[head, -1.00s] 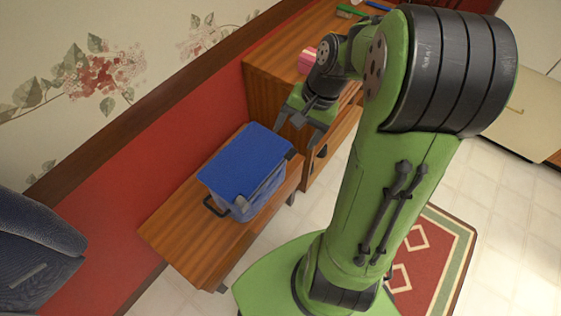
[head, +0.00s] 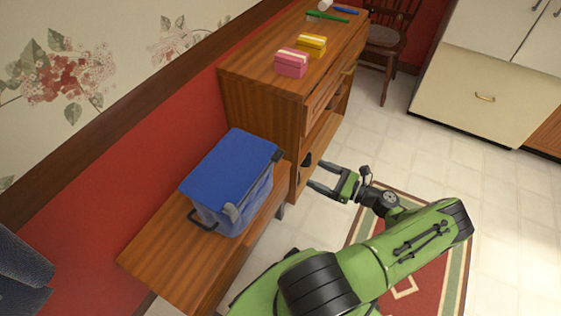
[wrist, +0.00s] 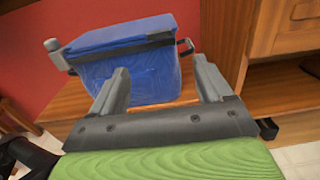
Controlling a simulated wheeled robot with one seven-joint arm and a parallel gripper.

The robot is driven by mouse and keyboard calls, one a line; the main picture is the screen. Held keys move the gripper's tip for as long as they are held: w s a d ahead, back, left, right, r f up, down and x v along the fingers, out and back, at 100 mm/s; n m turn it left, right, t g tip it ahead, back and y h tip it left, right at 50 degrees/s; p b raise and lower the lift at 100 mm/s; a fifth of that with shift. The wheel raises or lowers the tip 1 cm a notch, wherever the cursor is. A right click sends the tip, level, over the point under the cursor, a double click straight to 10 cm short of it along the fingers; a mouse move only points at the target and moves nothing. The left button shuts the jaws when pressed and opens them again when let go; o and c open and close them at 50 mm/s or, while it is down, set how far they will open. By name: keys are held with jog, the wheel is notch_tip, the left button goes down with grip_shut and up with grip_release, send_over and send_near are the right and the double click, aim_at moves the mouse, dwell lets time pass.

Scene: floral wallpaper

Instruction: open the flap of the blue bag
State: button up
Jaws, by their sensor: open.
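The blue bag (head: 230,183) is a soft box-shaped cooler with its flat blue flap (head: 229,161) lying shut on top. It stands on a low wooden bench (head: 160,256), with a dark handle at its near left side. My gripper (head: 315,178) is open and empty, to the right of the bag and apart from it. In the wrist view the bag (wrist: 140,72) is ahead, beyond the two spread fingers (wrist: 163,82). Its flap (wrist: 118,34) and a grey buckle at the left show there. The fingers hide part of its lower front.
A taller wooden cabinet (head: 262,112) stands behind the bench, with pink (head: 291,63) and yellow (head: 311,46) boxes on top and an open lower compartment. A red wall is close behind the bag. A patterned rug (head: 424,271) lies under my arm. Tiled floor is clear at right.

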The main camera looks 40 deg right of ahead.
jog(key=b+x, duration=0.2)
jog(key=x, duration=1.1)
jog(key=shift+a, duration=0.2)
jog(key=shift+w, duration=0.1)
jog(key=shift+c, duration=0.4)
jog(key=c, duration=0.6)
